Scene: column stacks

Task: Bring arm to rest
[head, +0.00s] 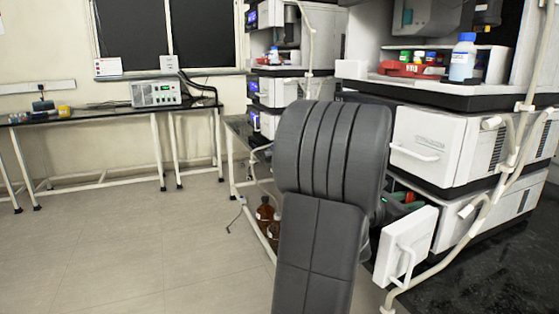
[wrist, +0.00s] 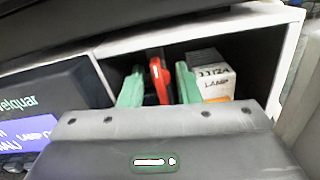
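My arm (head: 330,150) rises in the middle of the head view and hides most of my gripper. In the wrist view, two green fingers of my gripper (wrist: 159,90) stand apart in front of an open, dark compartment in a white unit (wrist: 293,32). A red thing (wrist: 158,78) shows between and behind the fingers. No firm hold on it is visible. A white box marked "LAMP" (wrist: 212,78) stands just right of the right finger. In the head view, a white door or drawer front (head: 405,245) with a handle stands open beside my arm.
Stacked white instruments (head: 445,140) stand close on the right, with a blue-capped bottle (head: 463,60) on top. Pale tubing (head: 510,150) runs down their front. Brown bottles (head: 265,214) stand low beside my arm. The floor (head: 130,245) at left is clear.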

